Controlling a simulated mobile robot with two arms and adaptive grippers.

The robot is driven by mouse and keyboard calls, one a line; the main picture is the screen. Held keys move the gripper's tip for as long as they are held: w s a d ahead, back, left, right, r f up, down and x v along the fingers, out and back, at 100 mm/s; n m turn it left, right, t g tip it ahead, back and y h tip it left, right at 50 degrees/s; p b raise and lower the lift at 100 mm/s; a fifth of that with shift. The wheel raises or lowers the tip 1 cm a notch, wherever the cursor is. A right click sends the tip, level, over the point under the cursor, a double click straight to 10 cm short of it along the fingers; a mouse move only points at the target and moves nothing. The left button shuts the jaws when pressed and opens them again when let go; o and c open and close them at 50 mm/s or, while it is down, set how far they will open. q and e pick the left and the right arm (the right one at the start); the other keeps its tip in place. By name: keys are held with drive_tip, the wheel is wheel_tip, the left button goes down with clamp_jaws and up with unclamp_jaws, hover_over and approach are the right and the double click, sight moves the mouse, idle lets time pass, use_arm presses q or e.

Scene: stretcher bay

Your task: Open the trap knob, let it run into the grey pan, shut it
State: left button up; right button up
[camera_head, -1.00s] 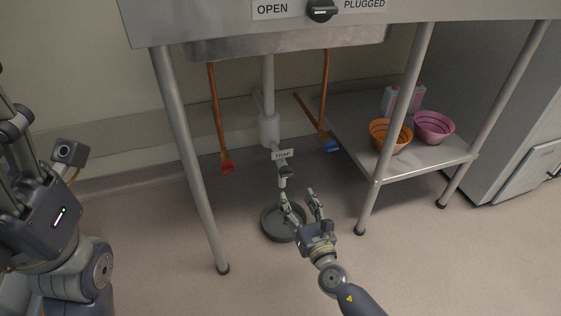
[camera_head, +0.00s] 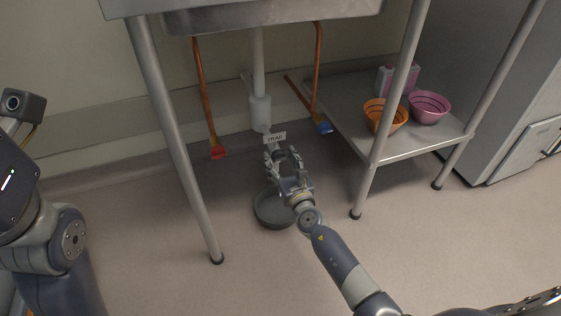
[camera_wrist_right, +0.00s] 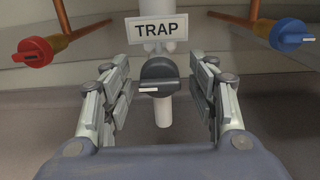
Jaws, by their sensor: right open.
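The dark grey trap knob (camera_wrist_right: 158,78) sits under a white TRAP sign (camera_wrist_right: 156,29) in the right wrist view, and its white mark lies level, toward the left. My right gripper (camera_wrist_right: 160,92) is open, with one finger on each side of the knob and gaps between. In the head view my right gripper (camera_head: 283,160) is just below the sign (camera_head: 274,137) and hides the knob. A pale outlet pipe (camera_wrist_right: 163,111) points down below the knob. The round grey pan (camera_head: 270,211) is on the floor under the trap, partly covered by my gripper. My left gripper is out of view.
Copper pipes with a red valve (camera_head: 218,153) and a blue valve (camera_head: 325,128) flank the trap. Steel legs (camera_head: 176,150) stand at both sides. A low shelf (camera_head: 400,147) on the right holds orange and pink bowls. The floor in front is clear.

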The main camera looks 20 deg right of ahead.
drive_tip(key=shift+w, duration=0.15)
drive_tip(key=c, duration=1)
